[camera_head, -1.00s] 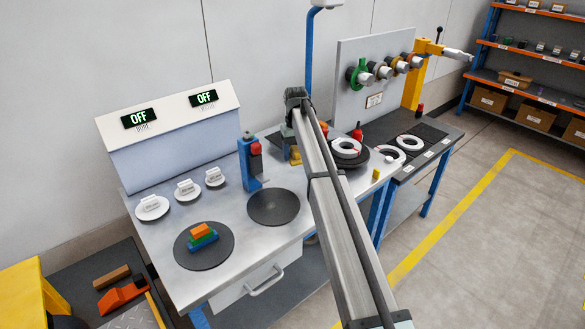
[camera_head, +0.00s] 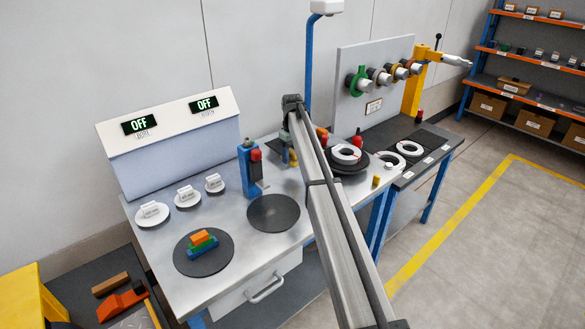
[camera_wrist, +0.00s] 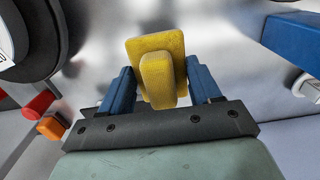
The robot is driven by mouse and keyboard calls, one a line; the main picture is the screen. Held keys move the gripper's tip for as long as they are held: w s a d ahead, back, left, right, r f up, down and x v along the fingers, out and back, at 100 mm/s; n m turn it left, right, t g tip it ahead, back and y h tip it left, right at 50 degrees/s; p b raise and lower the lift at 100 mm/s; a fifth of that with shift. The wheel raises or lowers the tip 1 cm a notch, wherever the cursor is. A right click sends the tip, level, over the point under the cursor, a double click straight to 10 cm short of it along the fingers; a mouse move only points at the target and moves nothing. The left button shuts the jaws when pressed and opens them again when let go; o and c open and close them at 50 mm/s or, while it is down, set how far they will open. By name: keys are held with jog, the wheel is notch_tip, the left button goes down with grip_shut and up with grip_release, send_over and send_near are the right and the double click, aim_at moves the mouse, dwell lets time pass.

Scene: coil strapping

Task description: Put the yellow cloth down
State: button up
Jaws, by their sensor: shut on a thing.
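The yellow cloth (camera_wrist: 172,45) shows in the wrist view as a thick folded pad with a smaller fold standing up from it. My gripper (camera_wrist: 160,78) has its two blue fingers on either side of the cloth and is shut on it. Below the cloth is a grey metal surface; I cannot tell whether the cloth touches it. In the head view my gripper is at the back of the workbench, mostly hidden behind my own arm, and only a small yellow patch (camera_head: 293,157) shows there.
On the workbench (camera_head: 228,208), a blue post with a red top (camera_head: 249,168) stands left of my gripper. A dark round plate (camera_head: 273,212) lies bare in front; another holds stacked coloured blocks (camera_head: 202,242). White rings (camera_head: 347,154) lie on a dark disc to the right.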

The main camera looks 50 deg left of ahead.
aim_at(293, 173)
jog(key=shift+f, duration=2.85)
jog(key=shift+f, duration=0.15)
jog(key=o, duration=1.4)
notch_tip(293, 173, up, 12)
jog(key=shift+a+r, duration=0.15)
jog(key=shift+w, duration=0.1)
